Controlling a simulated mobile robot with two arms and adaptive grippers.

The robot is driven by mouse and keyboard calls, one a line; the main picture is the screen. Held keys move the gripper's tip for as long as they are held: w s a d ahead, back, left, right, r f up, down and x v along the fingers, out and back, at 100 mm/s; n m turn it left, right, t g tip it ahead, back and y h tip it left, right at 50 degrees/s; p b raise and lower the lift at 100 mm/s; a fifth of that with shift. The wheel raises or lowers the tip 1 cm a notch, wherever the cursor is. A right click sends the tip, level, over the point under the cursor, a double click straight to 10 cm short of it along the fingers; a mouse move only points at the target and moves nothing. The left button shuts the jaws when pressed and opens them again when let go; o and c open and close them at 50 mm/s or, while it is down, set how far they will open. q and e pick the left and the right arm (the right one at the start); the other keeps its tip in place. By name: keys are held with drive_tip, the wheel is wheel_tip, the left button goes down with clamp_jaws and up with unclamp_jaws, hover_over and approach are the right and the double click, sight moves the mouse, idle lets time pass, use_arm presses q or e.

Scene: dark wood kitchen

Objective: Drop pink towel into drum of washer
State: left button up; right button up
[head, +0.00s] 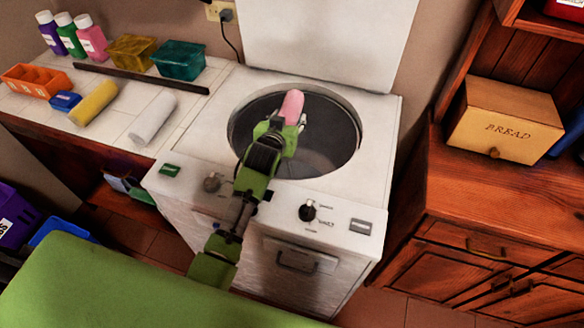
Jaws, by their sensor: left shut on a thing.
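The pink towel (292,104) is a small rolled shape held at the tip of my left gripper (290,122). My left gripper is shut on it, and the fingers hide its lower part. The towel shows over the round top opening of the white washer (205,131). The washer's lid (325,40) stands up at the back. The grey drum (325,155) is open below the gripper and looks empty where it shows. The arm crosses the front panel and hides part of the drum's left side. My right gripper is not in view.
A counter on the left holds a yellow roll (94,103), a white roll (152,118), an orange tray (36,80), bins and several bottles. A dark bar (140,79) lies there. A wooden cabinet with a bread box (507,121) stands on the right.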

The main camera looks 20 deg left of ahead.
use_arm(q)
drive_tip(key=shift+r, duration=0.15)
drive_tip(key=o, duration=1.3)
wheel_tip(320, 180, up, 10)
drive_tip(key=shift+s, duration=0.1)
